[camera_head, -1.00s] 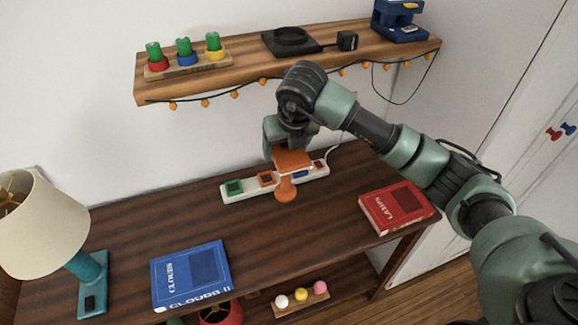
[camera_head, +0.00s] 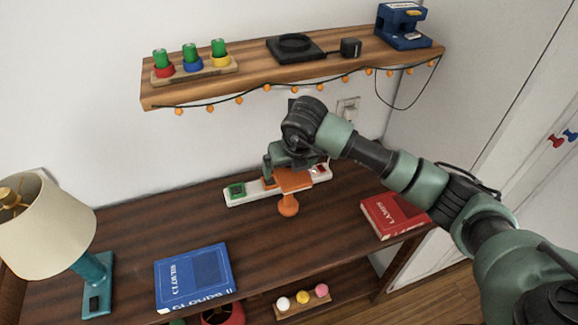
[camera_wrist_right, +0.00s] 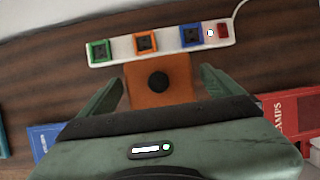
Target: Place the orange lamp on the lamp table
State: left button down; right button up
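The orange lamp (camera_head: 294,181) is at the middle of the dark wooden table (camera_head: 190,218), with a flat square part on top and a rounded part below. In the right wrist view its square face (camera_wrist_right: 139,84) has a dark round spot. My right gripper (camera_head: 285,168) points down over it. I cannot tell whether the lamp touches the tabletop. My left gripper is not in view.
A white power strip (camera_head: 240,200) with coloured sockets lies just behind the lamp. A red book (camera_head: 392,215) is to the right, a blue book (camera_head: 195,278) front left, a teal lamp (camera_head: 93,275) far left. A wooden shelf (camera_head: 200,92) hangs above. The table's left middle is clear.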

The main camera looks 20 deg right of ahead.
jog(key=shift+r, duration=0.1)
jog(key=shift+r, duration=0.2)
jog(key=b+v, duration=0.2)
jog(key=v, duration=0.9)
jog(key=shift+s+r, duration=0.15)
jog(key=shift+r, duration=0.25)
dwell(1.4)
